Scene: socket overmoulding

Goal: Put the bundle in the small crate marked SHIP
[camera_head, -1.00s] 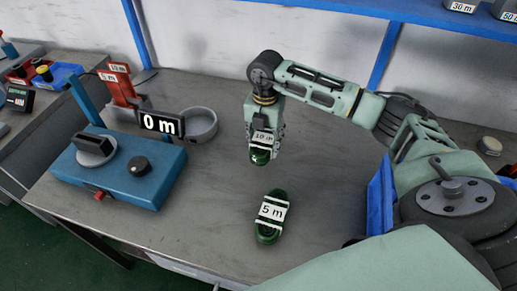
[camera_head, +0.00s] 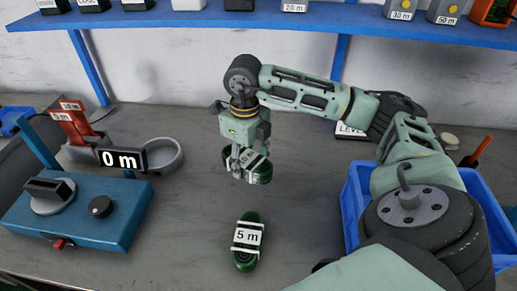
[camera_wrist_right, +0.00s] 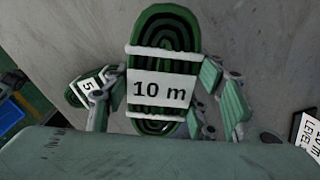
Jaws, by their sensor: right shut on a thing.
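My right gripper (camera_head: 240,163) is shut on a green coiled cable bundle (camera_head: 262,173) and holds it above the table. In the right wrist view this bundle (camera_wrist_right: 160,50) has white bands and a "10 m" label, with a finger on each side. A second green bundle (camera_head: 246,255), labelled "5 m", lies on the table below and in front of the gripper. A blue crate (camera_head: 350,215) stands at the right, partly hidden behind my right arm; no SHIP mark is visible on it. My left gripper is not in view.
A blue machine (camera_head: 110,228) with a "0 m" display (camera_head: 122,159) stands at the left, beside a grey round dish (camera_head: 165,155) and red labelled stands (camera_head: 72,122). A blue shelf (camera_head: 200,20) runs along the back. A "LEVEL" card (camera_head: 350,131) lies behind my arm.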

